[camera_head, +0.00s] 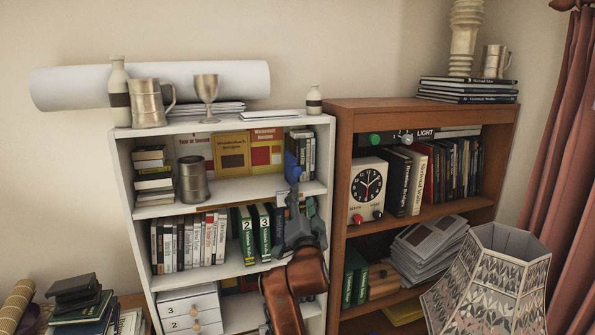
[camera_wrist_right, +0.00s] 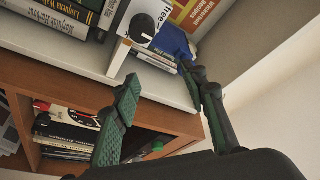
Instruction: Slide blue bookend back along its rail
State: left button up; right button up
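The blue bookend (camera_head: 292,168) stands on the top inner shelf of the white bookcase, toward its right end, against a short row of upright books. It shows as a blue patch (camera_wrist_right: 174,40) at the top of the right wrist view, close beyond the fingertips. My right gripper (camera_head: 296,205) reaches up from below in front of the white bookcase, just under the bookend. Its two green-padded fingers (camera_wrist_right: 160,75) are apart with nothing between them. I cannot tell whether a fingertip touches the bookend. I cannot make out the rail. My left gripper is not in view.
The white bookcase (camera_head: 124,187) holds a metal mug (camera_head: 194,180), books and green binders (camera_head: 246,236). The wooden bookcase (camera_head: 338,180) on the right holds a clock box (camera_head: 367,191) and books. A patterned lampshade (camera_head: 490,285) stands at front right.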

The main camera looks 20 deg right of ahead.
aim_at(298, 174)
jog(key=shift+t, duration=0.4)
jog(key=r, duration=0.2)
jog(key=a+r, duration=0.1)
jog(key=r, duration=0.1)
jog(key=shift+w+a, duration=0.1)
jog(key=shift+w, duration=0.3)
jog(key=p+x, duration=0.3)
jog(key=x, duration=0.4)
jog(key=shift+f, duration=0.1)
jog(key=shift+c, duration=0.7)
grip_shut()
